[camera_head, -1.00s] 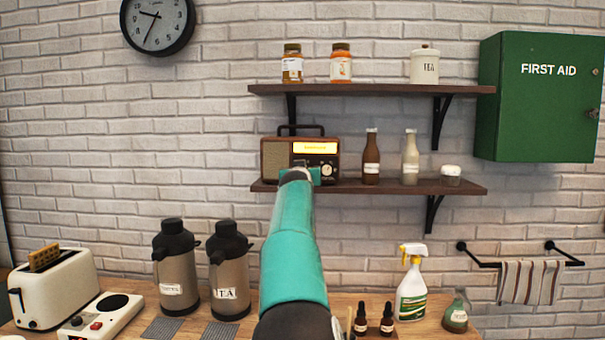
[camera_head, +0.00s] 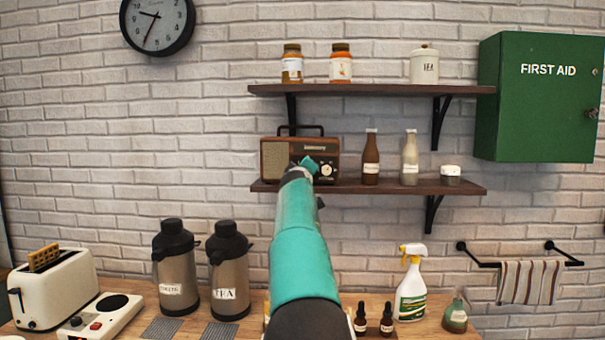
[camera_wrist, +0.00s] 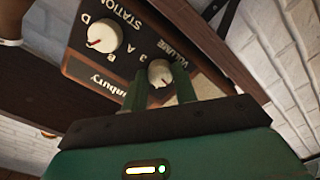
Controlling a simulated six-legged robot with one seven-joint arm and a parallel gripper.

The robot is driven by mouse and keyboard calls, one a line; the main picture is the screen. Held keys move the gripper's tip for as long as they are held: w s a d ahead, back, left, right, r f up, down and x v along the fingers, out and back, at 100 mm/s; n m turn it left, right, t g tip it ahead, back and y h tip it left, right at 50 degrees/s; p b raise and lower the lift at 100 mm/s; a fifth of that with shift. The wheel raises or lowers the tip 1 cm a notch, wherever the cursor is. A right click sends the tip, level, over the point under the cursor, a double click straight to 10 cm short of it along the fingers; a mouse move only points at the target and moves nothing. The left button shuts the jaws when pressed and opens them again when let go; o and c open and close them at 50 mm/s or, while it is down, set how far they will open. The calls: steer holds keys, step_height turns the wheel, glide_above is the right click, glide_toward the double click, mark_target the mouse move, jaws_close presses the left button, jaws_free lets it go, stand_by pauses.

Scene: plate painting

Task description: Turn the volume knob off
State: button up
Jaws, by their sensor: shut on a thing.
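The brown wooden radio (camera_head: 275,160) with a black handle stands on the lower shelf. Its display (camera_head: 316,147) is dark. In the wrist view the radio is tilted and upside down. The cream volume knob (camera_wrist: 160,71) sits between the two green fingers of my gripper (camera_wrist: 160,86), which is shut on it. In the head view my gripper (camera_head: 310,164) is in front of the radio and hides the volume knob. The cream station knob (camera_wrist: 103,36), with a red mark, is clear of the fingers; it also shows in the head view (camera_head: 327,170).
A brown bottle (camera_head: 371,160), a pale bottle (camera_head: 410,160) and a small white-lidded jar (camera_head: 450,175) stand right of the radio on the lower shelf (camera_head: 455,187). The upper shelf (camera_head: 370,90) is above. Flasks, a toaster and a spray bottle (camera_head: 411,290) stand on the counter.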

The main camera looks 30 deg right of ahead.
steer(key=shift+n, duration=0.8)
steer(key=o, duration=1)
steer(key=v, duration=1.3)
steer(key=shift+s+a, duration=0.25)
steer(key=shift+s, duration=0.05)
